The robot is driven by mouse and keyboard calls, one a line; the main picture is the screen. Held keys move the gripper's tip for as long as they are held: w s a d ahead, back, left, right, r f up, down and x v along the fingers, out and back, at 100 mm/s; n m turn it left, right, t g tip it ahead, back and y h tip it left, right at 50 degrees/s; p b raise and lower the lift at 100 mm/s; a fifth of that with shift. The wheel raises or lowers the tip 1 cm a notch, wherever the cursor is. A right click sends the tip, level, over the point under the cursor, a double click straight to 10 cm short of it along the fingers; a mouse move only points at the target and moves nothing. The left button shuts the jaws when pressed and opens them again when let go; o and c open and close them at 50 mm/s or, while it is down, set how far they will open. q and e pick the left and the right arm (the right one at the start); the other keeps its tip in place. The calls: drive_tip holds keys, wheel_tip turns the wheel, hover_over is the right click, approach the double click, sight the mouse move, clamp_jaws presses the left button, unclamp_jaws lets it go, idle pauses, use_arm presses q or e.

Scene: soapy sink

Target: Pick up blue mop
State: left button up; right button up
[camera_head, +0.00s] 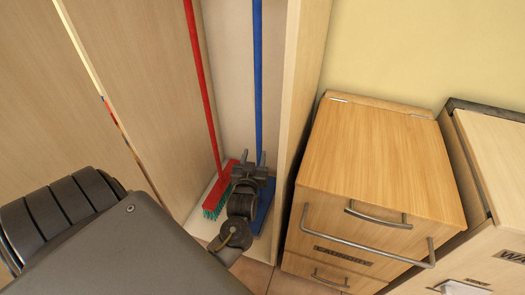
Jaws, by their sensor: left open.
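The blue mop (257,80) stands upright in an open cabinet. Its long blue handle runs up out of the top of the view, and part of its blue head (265,204) shows on the cabinet floor. My left gripper (252,156) is open, low in the cabinet at the bottom of the handle and above the mop head. Its fingers overlap the lower handle in the picture; I cannot tell whether the handle is between them or behind them. The gripper hides part of the mop head. My right gripper is not in view.
A red broom (200,85) with green bristles stands left of the mop, its head close to my gripper. Cabinet walls bound both sides. A wooden laundry cabinet (385,155) with metal handles stands to the right, beside another cabinet (497,160).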

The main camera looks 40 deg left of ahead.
sight(258, 137)
use_arm(q)
drive_tip(key=x, duration=0.5)
drive_tip(key=shift+w+a+r+b, duration=0.1)
drive_tip(key=shift+w+a+b, duration=0.1)
drive_tip(key=shift+w+b, duration=0.1)
drive_tip(key=shift+w+a, duration=0.15)
drive_tip(key=shift+w, duration=0.15)
drive_tip(key=x, duration=0.3)
drive_tip(key=shift+w+a+r+b, duration=0.15)
drive_tip(key=shift+w+a+b, duration=0.1)
drive_tip(key=shift+b, duration=0.15)
drive_tip(key=shift+w+a, duration=0.15)
drive_tip(key=shift+w, duration=0.2)
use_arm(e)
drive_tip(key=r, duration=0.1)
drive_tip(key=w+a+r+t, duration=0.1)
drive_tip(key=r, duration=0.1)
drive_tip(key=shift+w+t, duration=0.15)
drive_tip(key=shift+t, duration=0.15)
use_arm(q)
clamp_jaws()
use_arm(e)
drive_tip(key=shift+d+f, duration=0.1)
